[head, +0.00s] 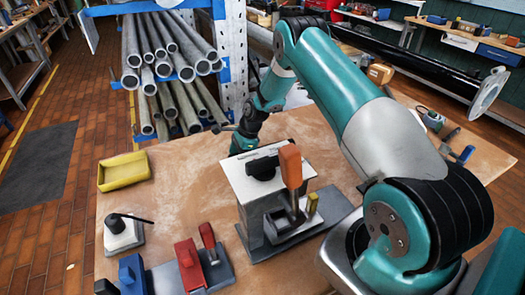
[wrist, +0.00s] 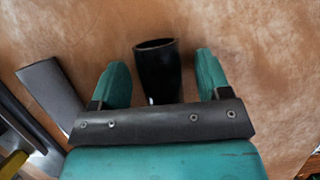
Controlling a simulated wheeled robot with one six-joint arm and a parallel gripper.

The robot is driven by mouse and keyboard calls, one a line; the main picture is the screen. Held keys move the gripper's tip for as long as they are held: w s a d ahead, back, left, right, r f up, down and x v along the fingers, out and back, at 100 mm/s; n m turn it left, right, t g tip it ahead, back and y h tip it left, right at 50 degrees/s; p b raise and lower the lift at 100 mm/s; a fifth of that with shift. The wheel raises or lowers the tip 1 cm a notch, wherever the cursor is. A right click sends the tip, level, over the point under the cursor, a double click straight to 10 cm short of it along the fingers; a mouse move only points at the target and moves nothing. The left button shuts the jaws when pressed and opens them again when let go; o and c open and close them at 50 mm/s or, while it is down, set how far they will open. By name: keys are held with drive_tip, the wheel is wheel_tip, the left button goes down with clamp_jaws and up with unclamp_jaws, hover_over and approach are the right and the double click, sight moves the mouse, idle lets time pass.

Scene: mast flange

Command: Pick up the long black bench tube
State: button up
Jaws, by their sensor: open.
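A black tube (wrist: 158,66) shows in the wrist view with its hollow open end facing up toward the camera. My gripper (wrist: 162,60) is open, with one teal finger on each side of the tube and a visible gap to each. The lower part of the tube is hidden behind the gripper's dark crossbar. In the head view my gripper (head: 243,144) is low over the bench, behind the grey block; its fingertips and the tube there are hidden.
The grey block (head: 252,190) with an orange-handled clamp (head: 290,165) stands just in front of my gripper. A yellow tray (head: 124,171) lies left on the wooden bench (head: 180,165). Red and blue tools sit at the front. A pipe rack (head: 165,60) stands behind; a long black mast (head: 420,70) is back right.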

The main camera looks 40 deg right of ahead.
drive_tip(key=c, duration=1.1)
